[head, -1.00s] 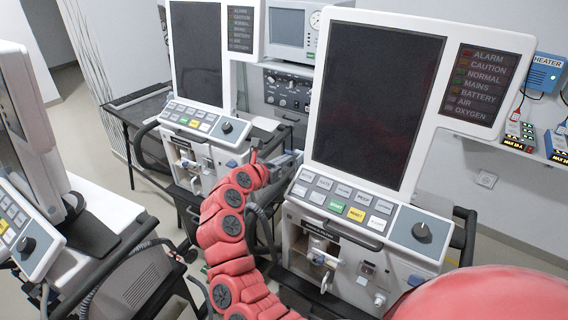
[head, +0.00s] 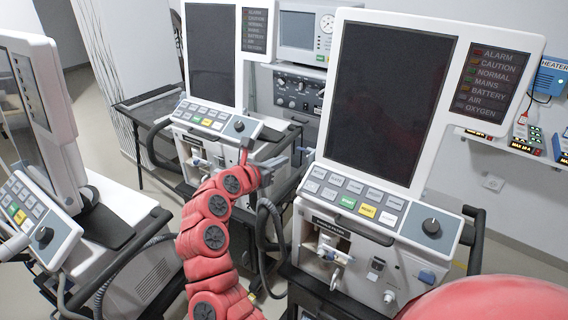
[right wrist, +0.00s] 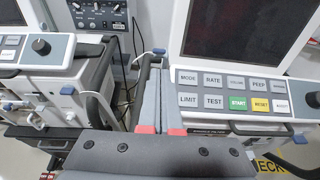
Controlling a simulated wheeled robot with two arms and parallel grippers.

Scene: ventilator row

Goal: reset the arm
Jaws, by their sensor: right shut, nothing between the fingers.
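My right arm (head: 213,237), red and jointed, rises from the bottom of the head view. Its grey gripper (head: 297,156) is between the middle ventilator (head: 215,55) and the right ventilator (head: 390,100), close to the left edge of the right one's button panel. In the right wrist view the two grey fingers (right wrist: 160,102) with red pads lie together, shut and empty. They point at the gap beside the right ventilator's keypad (right wrist: 236,92). Whether they touch its casing cannot be told. My left gripper is not in view.
A third ventilator (head: 38,110) stands at the left on a cart. Black handles and grey hoses (head: 268,235) hang near my right arm. A grey rack unit (head: 298,88) is behind. A wall shelf (head: 480,135) holds small devices at right. Floor shows at back left.

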